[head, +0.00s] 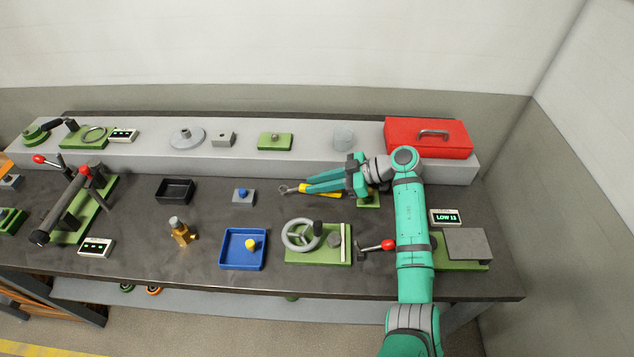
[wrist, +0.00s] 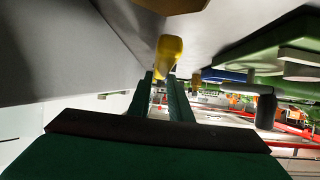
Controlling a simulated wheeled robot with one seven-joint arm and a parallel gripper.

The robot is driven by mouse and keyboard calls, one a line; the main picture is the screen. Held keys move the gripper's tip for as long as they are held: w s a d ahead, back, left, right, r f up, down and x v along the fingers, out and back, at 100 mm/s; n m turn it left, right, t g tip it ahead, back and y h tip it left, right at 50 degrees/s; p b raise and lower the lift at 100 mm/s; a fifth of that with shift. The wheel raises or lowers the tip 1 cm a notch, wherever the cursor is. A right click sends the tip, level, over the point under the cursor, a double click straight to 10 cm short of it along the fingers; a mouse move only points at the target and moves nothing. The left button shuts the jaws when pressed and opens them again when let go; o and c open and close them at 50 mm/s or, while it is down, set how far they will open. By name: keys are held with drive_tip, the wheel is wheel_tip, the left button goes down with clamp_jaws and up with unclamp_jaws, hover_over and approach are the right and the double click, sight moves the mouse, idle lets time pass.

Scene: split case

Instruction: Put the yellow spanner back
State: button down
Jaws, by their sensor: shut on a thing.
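The yellow spanner (head: 326,194) shows in the head view near the back of the bench, with its grey metal end (head: 286,189) pointing left. My gripper (head: 308,187) reaches left from the arm and is shut on the spanner. In the wrist view the spanner's yellow handle (wrist: 168,52) sits at the tips of my two green fingers (wrist: 165,82). The fingers hide part of the handle in the head view. I cannot tell whether the spanner touches the bench top. A small green block (head: 370,201) lies partly hidden under my gripper.
In front are a handwheel on a green base (head: 322,256), a red-knobbed lever (head: 386,245), a blue tray (head: 224,262) and a blue-knobbed block (head: 243,197).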

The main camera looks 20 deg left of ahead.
drive_tip(key=shift+f, duration=0.65)
idle(0.5)
drive_tip(key=shift+w+a+r+n+h, duration=0.15)
drive_tip(key=shift+a+r+n+h, duration=0.2)
drive_tip(key=shift+r+h, duration=0.4)
drive_tip(key=shift+f, duration=0.65)
drive_tip(key=c, duration=1)
unclamp_jaws()
drive_tip(key=shift+c, duration=0.2)
drive_tip(key=shift+w+d, duration=0.1)
drive_tip(key=shift+d, duration=0.1)
drive_tip(key=shift+v, duration=2.8)
